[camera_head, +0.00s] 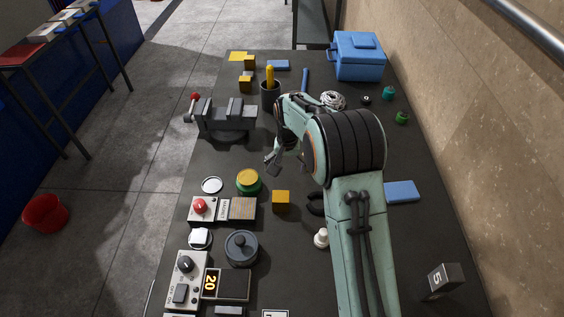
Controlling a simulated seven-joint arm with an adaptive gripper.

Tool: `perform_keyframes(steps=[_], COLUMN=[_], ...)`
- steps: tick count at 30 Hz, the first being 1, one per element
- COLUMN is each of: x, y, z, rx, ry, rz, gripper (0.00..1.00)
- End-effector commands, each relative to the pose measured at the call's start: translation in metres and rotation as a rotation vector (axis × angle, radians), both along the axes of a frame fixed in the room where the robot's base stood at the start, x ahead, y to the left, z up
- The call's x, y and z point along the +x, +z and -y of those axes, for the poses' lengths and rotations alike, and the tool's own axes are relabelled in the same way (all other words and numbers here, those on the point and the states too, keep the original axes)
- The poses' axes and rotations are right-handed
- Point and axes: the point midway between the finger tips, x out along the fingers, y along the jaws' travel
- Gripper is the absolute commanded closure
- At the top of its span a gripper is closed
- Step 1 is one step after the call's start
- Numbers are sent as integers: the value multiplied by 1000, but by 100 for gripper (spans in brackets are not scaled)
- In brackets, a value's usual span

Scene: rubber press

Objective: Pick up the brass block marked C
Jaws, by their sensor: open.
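Several brass-coloured blocks lie on the dark bench. One block (281,201) sits in the middle of the bench, in front of my gripper. Two more stand at the far end, one block (245,85) just in front of another block (249,63). No letter can be read on any of them, so I cannot tell which is marked C. My gripper (271,161) is open above the bench, beyond the middle block and apart from it. My arm hides part of the bench to the right.
A grey vise (222,119) stands left of a dark cup (270,95). A green-and-yellow round container (248,181) and a red-button box (202,208) are left of the middle block. A dark lidded pot (241,249) stands nearer. A blue box (357,57) is at the back right.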

Motion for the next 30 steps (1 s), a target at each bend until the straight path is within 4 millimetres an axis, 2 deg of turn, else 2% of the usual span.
perform_keyframes(steps=[1,3,6,15,21,28,29,30], x=[-7,-16,-22,-22,-22,-22,-22,-22], y=[-22,-41,-57,-101,-117,-118,-118,-118], z=[-4,-7,-11,-12,-12,-12,-12,-12], rx=[-10,-20,-27,-27,-26,-25,-25,-25], ry=[13,23,35,38,37,37,37,37], rz=[-43,-84,-109,-107,-105,-104,-104,-104], gripper=[20,20,20,20,20,20,26,38])
